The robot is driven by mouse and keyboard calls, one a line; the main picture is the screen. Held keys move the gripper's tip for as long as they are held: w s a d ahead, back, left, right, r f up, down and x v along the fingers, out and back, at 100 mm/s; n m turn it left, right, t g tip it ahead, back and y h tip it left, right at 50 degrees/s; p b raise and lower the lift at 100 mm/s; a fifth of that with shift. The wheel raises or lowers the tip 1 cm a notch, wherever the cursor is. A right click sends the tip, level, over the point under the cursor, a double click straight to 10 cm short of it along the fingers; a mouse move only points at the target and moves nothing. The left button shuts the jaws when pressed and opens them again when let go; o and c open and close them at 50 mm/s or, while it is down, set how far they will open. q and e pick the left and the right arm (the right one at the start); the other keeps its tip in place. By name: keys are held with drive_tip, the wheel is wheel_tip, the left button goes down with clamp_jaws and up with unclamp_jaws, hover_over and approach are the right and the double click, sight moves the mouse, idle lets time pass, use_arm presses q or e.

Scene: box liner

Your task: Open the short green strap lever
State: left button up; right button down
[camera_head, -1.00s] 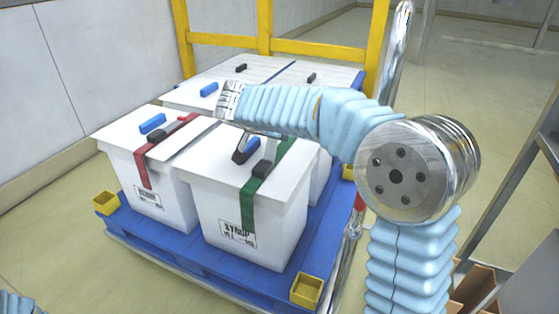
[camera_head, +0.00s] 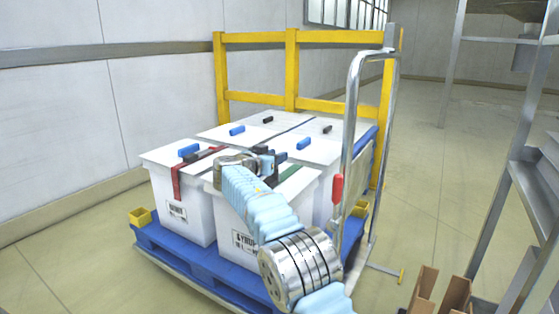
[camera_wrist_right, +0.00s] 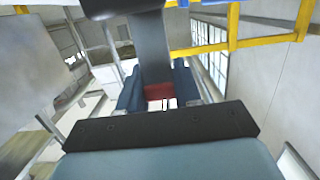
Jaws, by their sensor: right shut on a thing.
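The green strap (camera_head: 291,174) lies across the lid of the front white box (camera_head: 232,204). Its dark lever and buckle (camera_head: 281,157) stand at the strap's upper end, partly behind my gripper. My right gripper (camera_head: 267,162) is at this lever, just above the lid, and is shut on it. In the right wrist view, the blue fingers (camera_wrist_right: 158,90) flank a dark grey bar (camera_wrist_right: 152,50), with a small red patch between them that I cannot identify. My left gripper is out of view.
A second box to the left carries a red strap (camera_head: 177,182). More lidded boxes stand behind on a blue pallet (camera_head: 190,258) with yellow corner cups (camera_head: 140,217). A yellow rail (camera_head: 292,70) and a metal handle (camera_head: 352,120) rise behind and right.

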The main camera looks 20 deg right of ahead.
idle(0.4)
drive_tip(key=c, duration=0.8)
unclamp_jaws()
drive_tip(key=shift+a, duration=0.1)
drive_tip(key=shift+s+a, duration=0.2)
drive_tip(key=shift+a, duration=0.05)
drive_tip(key=b+v, duration=0.1)
drive_tip(key=v, duration=1.2)
drive_tip(key=shift+b, duration=0.4)
